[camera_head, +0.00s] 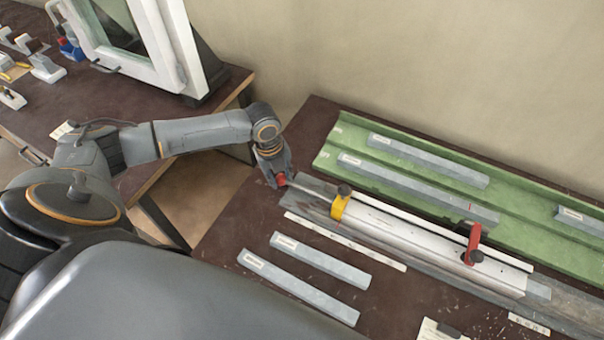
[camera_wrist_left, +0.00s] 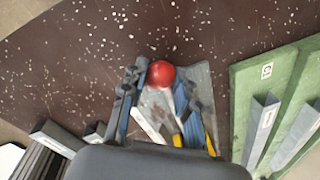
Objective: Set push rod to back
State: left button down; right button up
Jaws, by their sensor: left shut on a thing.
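The clamp bench's profile rail (camera_head: 410,240) lies along the table, with a yellow clamp (camera_head: 340,205) near its left end and a red clamp (camera_head: 472,243) near its right end. The push rod's red knob (camera_head: 281,179) is at the rail's left end. My left gripper (camera_head: 277,175) is at that end, shut on the red knob. In the left wrist view the red knob (camera_wrist_left: 161,73) sits between the two fingers of my left gripper (camera_wrist_left: 158,88). The rod behind the knob is mostly hidden. My right gripper is not in view.
A green tray (camera_head: 325,158) with several grey profiles stands behind the rail. Two grey bars (camera_head: 300,285) lie in front, beside a white scale strip (camera_head: 345,242). A label card (camera_head: 440,330) lies at the front right. A window frame (camera_head: 140,45) stands on another table.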

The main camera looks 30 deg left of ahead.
pick_arm(q)
jog(key=a, duration=0.3)
jog(key=shift+s+a, duration=0.1)
jog(key=c, duration=1)
grip_release()
jog(key=shift+r, duration=0.2)
jog(key=r, duration=0.7)
jog(key=s+a+r, duration=0.1)
jog(key=r, duration=0.3)
jog(key=shift+s+r, duration=0.1)
jog(key=shift+r, duration=0.15)
